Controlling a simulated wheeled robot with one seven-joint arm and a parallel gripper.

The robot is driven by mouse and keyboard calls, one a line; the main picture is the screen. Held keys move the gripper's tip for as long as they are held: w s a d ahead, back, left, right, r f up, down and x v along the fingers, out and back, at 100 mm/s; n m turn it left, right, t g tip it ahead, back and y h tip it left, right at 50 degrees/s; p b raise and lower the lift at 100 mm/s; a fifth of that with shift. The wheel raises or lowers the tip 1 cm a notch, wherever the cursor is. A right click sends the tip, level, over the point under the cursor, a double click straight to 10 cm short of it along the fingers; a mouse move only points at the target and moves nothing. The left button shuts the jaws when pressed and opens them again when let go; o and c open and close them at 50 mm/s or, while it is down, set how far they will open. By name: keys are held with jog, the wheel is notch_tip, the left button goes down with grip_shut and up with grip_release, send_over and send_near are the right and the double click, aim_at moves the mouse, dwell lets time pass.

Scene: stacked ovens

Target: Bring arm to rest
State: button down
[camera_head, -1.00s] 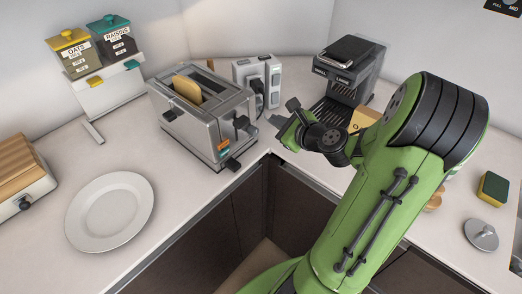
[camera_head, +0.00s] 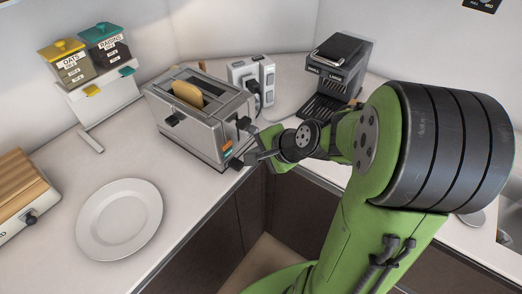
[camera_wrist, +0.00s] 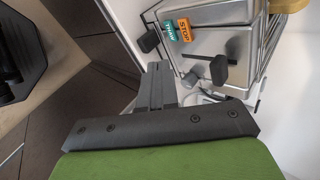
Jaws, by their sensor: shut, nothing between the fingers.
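My green arm (camera_head: 340,235) reaches up from the bottom of the head view and bends left at a black-banded joint. My gripper (camera_head: 254,156) is beside the right end of the silver toaster (camera_head: 205,120), near its lever and buttons. In the wrist view my gripper's grey fingers (camera_wrist: 157,84) are together and hold nothing. The toaster (camera_wrist: 222,42) is close beyond them there, with its orange and teal buttons and black knobs. I cannot tell whether fingers and toaster touch. A slice of bread (camera_head: 187,93) stands in the toaster slot.
A white plate (camera_head: 119,219) lies left on the counter. A wall socket block (camera_head: 251,78) and a coffee machine (camera_head: 338,75) stand behind my gripper. Oats and raisins jars (camera_head: 88,55) are on a rack. Dark cabinets (camera_head: 235,215) are below the counter edge.

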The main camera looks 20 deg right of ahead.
dwell(0.3)
jog(key=s+a+r+n+g+h, duration=0.1)
jog(key=s+r+n, duration=0.3)
jog(key=s+n, duration=0.3)
jog(key=s+a+r+n+g+h+p, duration=0.1)
jog(key=s+r+n, duration=0.3)
jog(key=s+n, duration=0.4)
jog(key=s+a+h, duration=0.1)
jog(key=s, duration=0.2)
jog(key=shift+s+a+r+g+h, duration=0.15)
jog(key=shift+a+r+g+h, duration=0.1)
jog(key=shift+r+g+h, duration=0.1)
